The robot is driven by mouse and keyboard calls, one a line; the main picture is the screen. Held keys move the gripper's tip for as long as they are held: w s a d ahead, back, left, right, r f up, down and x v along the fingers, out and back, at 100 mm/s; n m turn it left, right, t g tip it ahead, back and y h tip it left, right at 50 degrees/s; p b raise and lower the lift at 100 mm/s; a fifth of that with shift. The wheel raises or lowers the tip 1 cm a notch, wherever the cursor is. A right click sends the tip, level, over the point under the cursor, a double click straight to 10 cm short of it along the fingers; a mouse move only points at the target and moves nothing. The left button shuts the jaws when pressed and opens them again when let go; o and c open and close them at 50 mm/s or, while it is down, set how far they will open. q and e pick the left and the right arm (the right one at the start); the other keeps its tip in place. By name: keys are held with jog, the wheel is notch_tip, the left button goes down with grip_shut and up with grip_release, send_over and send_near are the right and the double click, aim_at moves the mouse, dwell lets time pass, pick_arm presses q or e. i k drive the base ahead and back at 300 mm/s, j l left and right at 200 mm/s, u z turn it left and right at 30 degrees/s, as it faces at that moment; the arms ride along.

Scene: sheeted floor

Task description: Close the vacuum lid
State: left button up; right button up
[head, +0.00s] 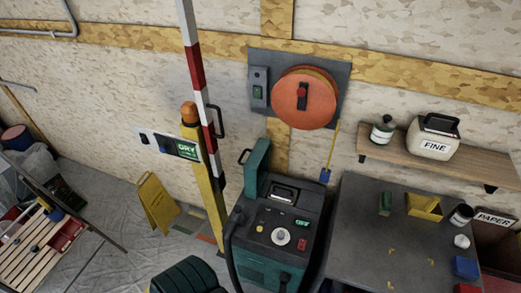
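The vacuum (262,270) appears to be the dark grey and teal machine standing at the bottom centre. Its top panel (265,232) has a pale round dial, a red switch and a small green label. A narrow teal flap (257,168) stands upright at the back left of the top; it looks like the raised lid, but I cannot be certain. A black hose or handle curves down the machine's left side. Neither of my grippers is in view.
A dark table (375,245) with small containers stands close on the right, below a shelf (455,160). A yellow post (207,190) and striped barrier pole (194,65) stand left of the vacuum. A yellow floor sign (157,203) stands farther left. An orange reel (303,98) hangs behind.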

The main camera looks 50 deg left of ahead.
aim_at(256, 168)
jog(key=k+j, duration=0.15)
jog(key=j, duration=0.35)
jog(key=k+j+u, duration=0.15)
jog(key=j, duration=0.3)
jog(key=k+j, duration=0.1)
jog(key=j, duration=0.4)
jog(key=k+j+u, duration=0.15)
jog(key=j, duration=0.35)
jog(key=k+j, duration=0.1)
jog(key=j, duration=0.45)
jog(key=l+u, duration=0.05)
